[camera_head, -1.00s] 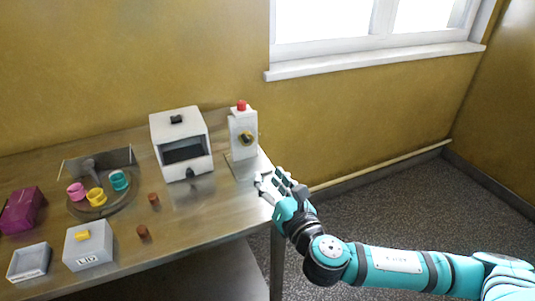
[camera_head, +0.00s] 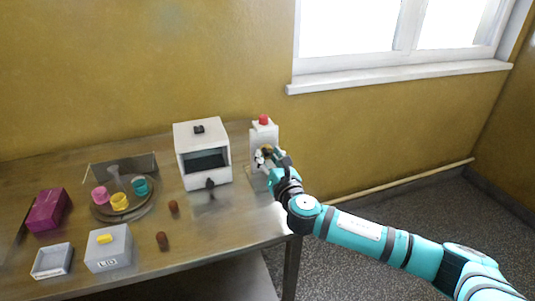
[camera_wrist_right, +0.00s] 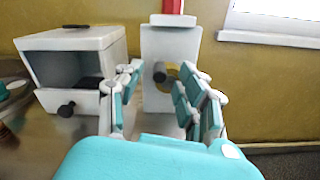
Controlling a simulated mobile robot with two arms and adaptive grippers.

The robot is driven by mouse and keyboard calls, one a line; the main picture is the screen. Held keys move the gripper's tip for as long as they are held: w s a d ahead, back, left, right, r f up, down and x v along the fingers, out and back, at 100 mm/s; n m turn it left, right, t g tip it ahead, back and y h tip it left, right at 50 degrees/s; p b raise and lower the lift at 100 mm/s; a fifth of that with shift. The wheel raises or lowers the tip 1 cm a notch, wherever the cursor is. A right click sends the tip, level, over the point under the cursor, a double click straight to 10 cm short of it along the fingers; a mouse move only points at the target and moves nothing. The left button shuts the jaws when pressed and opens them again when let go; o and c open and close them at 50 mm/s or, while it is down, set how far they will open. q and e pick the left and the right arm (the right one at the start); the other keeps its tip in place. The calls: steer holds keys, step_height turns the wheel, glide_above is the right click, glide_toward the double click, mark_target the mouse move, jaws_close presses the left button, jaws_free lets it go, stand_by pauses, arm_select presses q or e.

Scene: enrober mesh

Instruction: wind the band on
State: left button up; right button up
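A white upright unit (camera_head: 264,134) with a red button (camera_head: 263,119) on top stands at the right end of the table. In the right wrist view the unit (camera_wrist_right: 170,45) carries a dark knob (camera_wrist_right: 159,73) on its front, with a brownish part behind it. My right gripper (camera_head: 268,158) is in front of this unit and partly hides the knob. In the wrist view its fingers (camera_wrist_right: 162,75) are spread, one on each side of the knob, with gaps visible. To the left is a white box (camera_head: 202,135) with a dark front opening. My left gripper is not in view.
A round tray (camera_head: 140,211) holds pink, yellow and teal cups. Two brown pieces (camera_head: 173,206) lie beside it. A magenta box (camera_head: 47,210), a grey open tray (camera_head: 51,262) and a box marked LID (camera_head: 108,252) stand at the left. The window sill is above right.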

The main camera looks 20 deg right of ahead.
steer(key=shift+w, duration=0.65)
jaws_close()
